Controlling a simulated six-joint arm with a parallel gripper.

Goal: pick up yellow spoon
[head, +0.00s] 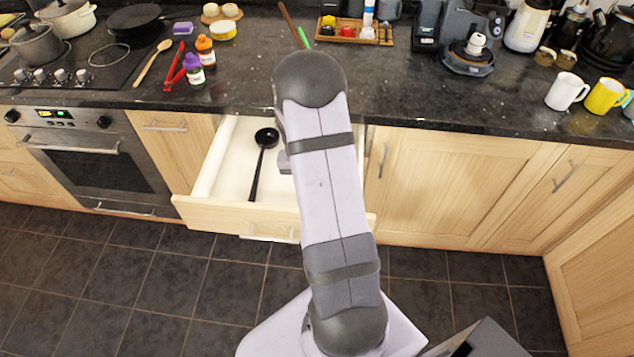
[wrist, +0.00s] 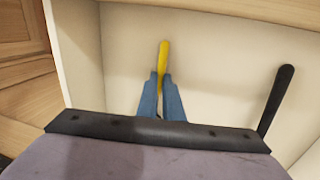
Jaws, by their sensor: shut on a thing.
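The yellow spoon (wrist: 164,55) shows in the wrist view as a yellow handle end sticking out past the fingertips of my gripper (wrist: 160,78). My gripper's two blue fingers are closed together on it, inside the open drawer. The rest of the spoon is hidden behind the fingers and the gripper body. I cannot tell whether it still touches the drawer floor. In the head view my arm covers the gripper and the spoon.
The open drawer (head: 225,213) holds a black ladle (head: 258,165), left of my arm in the head view. Its handle shows at the right in the wrist view (wrist: 276,100). Drawer walls stand close around the gripper. The counter (head: 420,85) lies above, with mugs at the right.

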